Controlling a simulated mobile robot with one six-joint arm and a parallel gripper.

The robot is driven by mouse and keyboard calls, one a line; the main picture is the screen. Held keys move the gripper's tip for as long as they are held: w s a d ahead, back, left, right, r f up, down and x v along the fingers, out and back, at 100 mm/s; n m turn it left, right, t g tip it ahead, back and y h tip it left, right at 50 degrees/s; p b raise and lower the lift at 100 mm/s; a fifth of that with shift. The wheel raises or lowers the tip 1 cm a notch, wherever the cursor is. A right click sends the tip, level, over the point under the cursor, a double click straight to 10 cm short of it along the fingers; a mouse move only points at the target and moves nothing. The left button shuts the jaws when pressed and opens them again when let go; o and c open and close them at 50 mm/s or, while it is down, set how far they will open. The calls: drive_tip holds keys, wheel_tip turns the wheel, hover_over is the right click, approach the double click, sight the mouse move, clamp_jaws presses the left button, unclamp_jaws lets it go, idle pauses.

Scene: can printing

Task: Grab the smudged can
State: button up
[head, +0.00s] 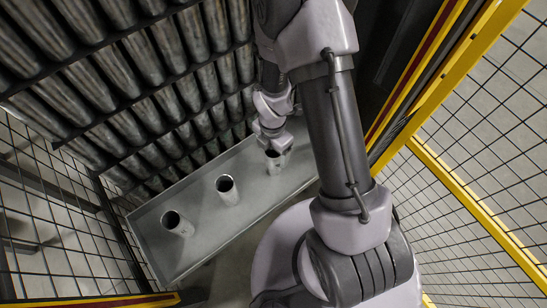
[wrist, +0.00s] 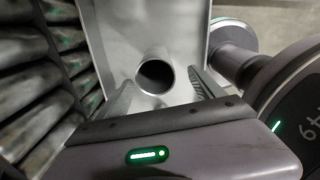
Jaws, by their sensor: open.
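In the wrist view a can (wrist: 155,75) with a dark open top shows between and beyond the two fingers of my gripper (wrist: 165,85). The fingers are apart, and nothing is held between them.
Rows of dark metal cylinders (head: 130,90) stack up behind the tray, close to my gripper's left. Black mesh fencing (head: 55,200) stands at the left. Yellow-framed fencing (head: 470,190) stands at the right. Bare tray floor lies between the cans.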

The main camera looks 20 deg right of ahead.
drive_tip(key=f+b, duration=0.1)
drive_tip(key=f, duration=0.2)
drive_tip(key=f+b, duration=0.1)
drive_tip(key=f, duration=0.2)
drive_tip(key=f+b, duration=0.2)
drive_tip(key=f, duration=0.1)
drive_tip(key=shift+w+d, duration=0.2)
drive_tip(key=shift+w, duration=0.2)
drive_tip(key=shift+r, duration=0.15)
drive_tip(key=shift+c, duration=0.4)
drive_tip(key=c, duration=1.3)
drive_tip(key=shift+r, duration=0.1)
